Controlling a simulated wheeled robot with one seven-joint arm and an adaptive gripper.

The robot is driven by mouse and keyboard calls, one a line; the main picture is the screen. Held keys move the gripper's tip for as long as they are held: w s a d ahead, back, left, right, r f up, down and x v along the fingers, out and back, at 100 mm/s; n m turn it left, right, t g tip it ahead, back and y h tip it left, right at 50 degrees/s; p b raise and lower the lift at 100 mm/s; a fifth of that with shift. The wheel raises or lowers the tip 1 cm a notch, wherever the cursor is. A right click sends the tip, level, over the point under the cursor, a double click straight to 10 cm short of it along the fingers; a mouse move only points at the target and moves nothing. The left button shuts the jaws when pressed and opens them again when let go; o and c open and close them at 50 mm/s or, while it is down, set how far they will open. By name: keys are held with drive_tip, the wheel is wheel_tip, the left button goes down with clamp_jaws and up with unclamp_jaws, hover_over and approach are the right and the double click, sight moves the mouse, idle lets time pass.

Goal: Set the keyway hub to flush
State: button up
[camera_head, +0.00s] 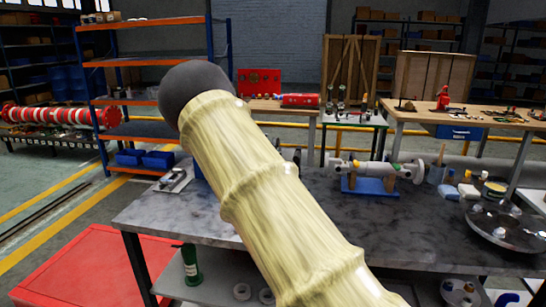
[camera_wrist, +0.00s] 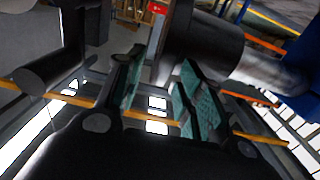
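My gripper (camera_wrist: 161,62) shows in the wrist view, its two teal-padded fingers apart with a clear gap. Nothing is seen held between them. A large dark cylinder (camera_wrist: 205,38) stands just beyond and right of the fingers, joined to a smooth grey shaft (camera_wrist: 272,74). I cannot tell whether it is the keyway hub or whether a finger touches it. In the head view, a silver shaft assembly with flanges (camera_head: 388,168) lies on a blue stand (camera_head: 370,187) on the bench. My pale arm hides the bench's middle and my gripper there. No keyway hub can be picked out surely.
The dark-topped bench (camera_head: 420,225) carries a round metal disc (camera_head: 508,230) at right. A red box (camera_head: 85,265) is at lower left. An orange and blue rack (camera_head: 150,100), a rear table (camera_head: 470,118) and a yellow rail stand behind. The bench's front right is fairly clear.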

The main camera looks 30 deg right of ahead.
drive_tip(key=v, duration=1.1)
drive_tip(key=shift+s, duration=0.25)
drive_tip(key=shift+a, duration=0.1)
